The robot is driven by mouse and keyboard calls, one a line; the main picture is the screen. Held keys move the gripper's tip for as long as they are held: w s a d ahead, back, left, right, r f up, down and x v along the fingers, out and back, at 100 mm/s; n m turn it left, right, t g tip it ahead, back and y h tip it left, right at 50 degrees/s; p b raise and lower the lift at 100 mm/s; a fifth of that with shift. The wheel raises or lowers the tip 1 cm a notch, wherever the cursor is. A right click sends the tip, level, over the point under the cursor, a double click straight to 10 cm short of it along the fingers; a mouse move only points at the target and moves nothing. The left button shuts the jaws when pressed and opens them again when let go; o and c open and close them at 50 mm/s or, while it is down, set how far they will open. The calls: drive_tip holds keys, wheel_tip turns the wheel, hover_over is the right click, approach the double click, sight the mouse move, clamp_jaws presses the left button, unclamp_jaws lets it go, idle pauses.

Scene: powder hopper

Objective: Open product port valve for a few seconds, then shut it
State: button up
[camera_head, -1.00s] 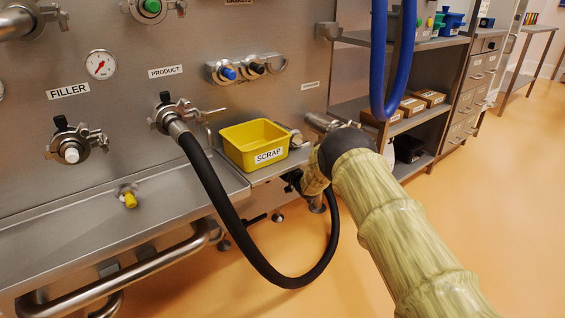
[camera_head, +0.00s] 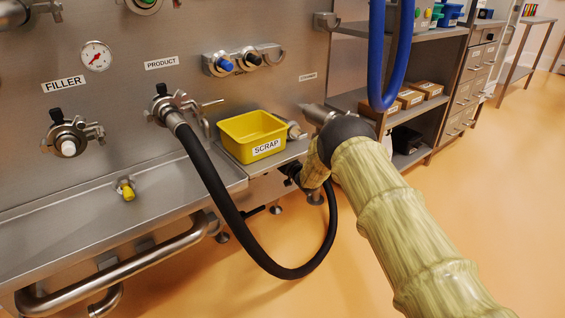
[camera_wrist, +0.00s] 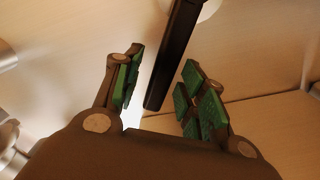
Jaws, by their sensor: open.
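The product port (camera_head: 172,108) is a round clamped metal fitting under the PRODUCT label (camera_head: 161,63), with a small black knob on top and a lever to its right. A black hose (camera_head: 222,205) runs from it, loops low and rises behind my arm. My gripper (camera_wrist: 160,68) is open, its green-padded fingers apart. A black bar-shaped handle (camera_wrist: 174,55) passes between the fingers in the wrist view.
The yellow SCRAP bin (camera_head: 252,135) sits on a steel ledge left of my wrist. A blue hose (camera_head: 391,60) hangs before the shelves (camera_head: 420,112). The filler port (camera_head: 70,140) is at left, above a steel tray (camera_head: 110,215). Orange floor is clear at right.

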drive_tip(key=v, duration=1.1)
drive_tip(key=shift+s, duration=0.1)
drive_tip(key=s+d+f+m+g+h, duration=0.1)
drive_tip(key=s+d+f+g+h, duration=0.25)
drive_tip(key=s+f, duration=0.95)
drive_tip(key=s+d+f+m+g+h, duration=0.1)
drive_tip(key=s+d+f+g+h, duration=0.25)
drive_tip(key=s+f, duration=1)
drive_tip(key=s+d+r+n+g+h, duration=0.15)
drive_tip(key=s+g, duration=0.25)
drive_tip(key=s, duration=1.8)
drive_tip(key=s+d+g+h, duration=0.1)
drive_tip(key=s+d+g, duration=0.25)
drive_tip(key=s, duration=1.85)
wheel_tip(320, 180, up, 38)
drive_tip(key=p, duration=3.8)
drive_tip(key=shift+a+r+g, duration=0.2)
drive_tip(key=shift+a+g, duration=0.1)
drive_tip(key=shift+g, duration=0.05)
